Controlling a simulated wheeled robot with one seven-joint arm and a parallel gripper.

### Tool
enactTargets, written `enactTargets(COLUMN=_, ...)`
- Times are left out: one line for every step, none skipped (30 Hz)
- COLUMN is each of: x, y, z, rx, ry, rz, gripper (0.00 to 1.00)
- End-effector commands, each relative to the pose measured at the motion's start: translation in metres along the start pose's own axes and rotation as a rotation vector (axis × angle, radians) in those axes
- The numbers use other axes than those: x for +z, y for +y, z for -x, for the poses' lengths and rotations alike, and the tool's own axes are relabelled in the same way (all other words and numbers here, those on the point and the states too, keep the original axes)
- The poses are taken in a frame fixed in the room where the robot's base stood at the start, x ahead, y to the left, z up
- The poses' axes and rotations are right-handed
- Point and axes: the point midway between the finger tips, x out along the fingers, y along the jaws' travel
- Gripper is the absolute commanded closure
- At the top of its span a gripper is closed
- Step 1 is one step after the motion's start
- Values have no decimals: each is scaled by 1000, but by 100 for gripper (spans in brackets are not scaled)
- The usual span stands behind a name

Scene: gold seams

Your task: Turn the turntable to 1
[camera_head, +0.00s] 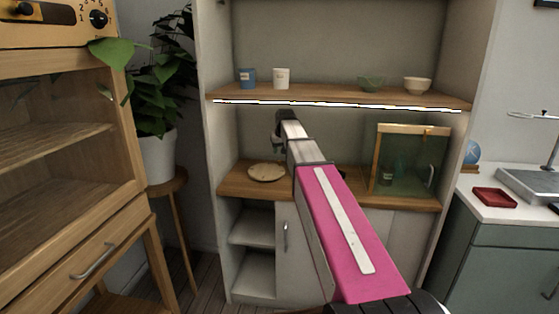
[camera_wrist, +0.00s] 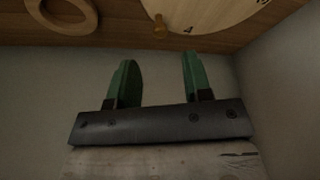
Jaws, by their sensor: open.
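The turntable (camera_head: 266,173) is a round pale wooden disc lying on the cabinet's counter, left of my arm in the head view. In the wrist view the disc (camera_wrist: 215,12) is cut off by the top edge. The fingers appear apart from the disc and peg. In the head view my gripper (camera_head: 279,140) hangs above and behind the turntable, its fingertips unclear.
A wooden ring (camera_wrist: 88,20) lies beside the disc in the wrist view. A glass-fronted box (camera_head: 410,160) stands right on the counter. The shelf (camera_head: 330,98) above carries cups and bowls. A plant (camera_head: 158,150) stands left of the cabinet.

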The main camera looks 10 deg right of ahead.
Motion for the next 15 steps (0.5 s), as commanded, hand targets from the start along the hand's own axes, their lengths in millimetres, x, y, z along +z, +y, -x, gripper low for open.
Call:
enactTargets(x=-1, y=0, z=-11, rx=0, ry=-2, rz=0, gripper=55)
enactTargets(x=0, y=0, z=-16, rx=0, ry=-3, rz=0, gripper=55)
enactTargets(x=-1, y=0, z=-24, rx=0, ry=-3, rz=0, gripper=55)
enactTargets(x=-1, y=0, z=-28, rx=0, ry=-2, rz=0, gripper=55)
enactTargets(x=-1, y=0, z=-33, rx=0, ry=-1, rz=0, gripper=55)
enactTargets(x=-1, y=0, z=-39, rx=0, ry=-2, rz=0, gripper=55)
enactTargets(x=0, y=0, z=-43, rx=0, ry=-2, rz=0, gripper=55)
enactTargets(x=0, y=0, z=-47, rx=0, ry=-2, rz=0, gripper=55)
enactTargets(x=-1, y=0, z=-51, rx=0, ry=-1, rz=0, gripper=55)
enactTargets(x=-1, y=0, z=-54, rx=0, ry=-1, rz=0, gripper=55)
enactTargets(x=-1, y=0, z=-56, rx=0, ry=0, rz=0, gripper=55)
enactTargets(x=-1, y=0, z=-59, rx=0, ry=0, rz=0, gripper=55)
enactTargets(x=0, y=0, z=-61, rx=0, ry=0, rz=0, gripper=55)
enactTargets(x=0, y=0, z=-62, rx=0, ry=0, rz=0, gripper=55)
enactTargets(x=0, y=0, z=-64, rx=0, ry=-1, rz=0, gripper=55)
